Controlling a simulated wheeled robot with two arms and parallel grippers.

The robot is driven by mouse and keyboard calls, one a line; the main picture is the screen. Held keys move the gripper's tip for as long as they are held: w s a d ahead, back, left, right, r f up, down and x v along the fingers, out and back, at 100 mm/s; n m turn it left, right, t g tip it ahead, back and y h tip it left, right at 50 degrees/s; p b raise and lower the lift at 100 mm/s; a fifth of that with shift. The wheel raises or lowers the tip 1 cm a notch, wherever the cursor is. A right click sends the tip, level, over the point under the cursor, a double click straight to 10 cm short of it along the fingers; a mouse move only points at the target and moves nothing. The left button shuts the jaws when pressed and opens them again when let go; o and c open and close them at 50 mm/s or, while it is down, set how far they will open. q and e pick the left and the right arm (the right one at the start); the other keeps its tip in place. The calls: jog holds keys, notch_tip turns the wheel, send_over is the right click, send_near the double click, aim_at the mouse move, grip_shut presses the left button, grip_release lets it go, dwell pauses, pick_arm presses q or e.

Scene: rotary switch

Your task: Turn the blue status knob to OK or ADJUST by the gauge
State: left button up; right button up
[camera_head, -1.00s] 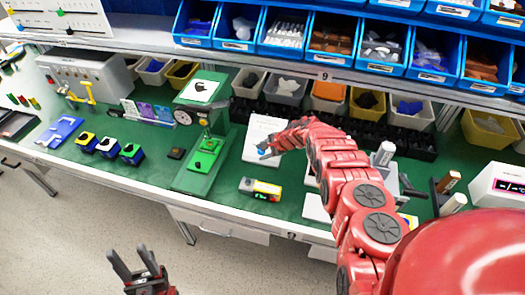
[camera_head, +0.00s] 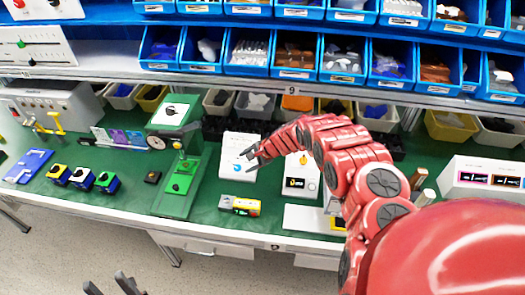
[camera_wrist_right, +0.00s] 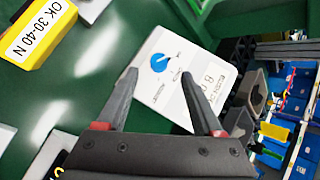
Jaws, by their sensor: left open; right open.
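A white panel (camera_head: 241,143) with a round blue knob (camera_head: 238,168) lies on the green bench top. In the right wrist view the blue knob (camera_wrist_right: 160,62) sits on the white panel (camera_wrist_right: 186,67), with small printed words beside it, among them what looks like ADJUST. I cannot surely tell which word it points at. My right gripper (camera_head: 247,161) is open just beside the knob; in the wrist view its fingertips (camera_wrist_right: 158,76) straddle the knob's direction, apart from it. A yellow block (camera_wrist_right: 40,35) reads "OK 30-40 N"; it also lies before the panel (camera_head: 240,205). My left gripper (camera_head: 115,285) is open, low in front of the bench.
A green fixture (camera_head: 180,185) stands left of the panel. Another white panel with an orange knob (camera_head: 300,178) is to the right. Blue bins (camera_head: 295,55) line the shelf above. Blue and yellow blocks (camera_head: 82,178) sit at left.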

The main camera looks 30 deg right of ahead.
jog(key=p+v, duration=0.2)
jog(key=v, duration=0.8)
jog(key=shift+p, duration=0.4)
jog(key=shift+d+f, duration=0.1)
jog(key=shift+s, duration=0.1)
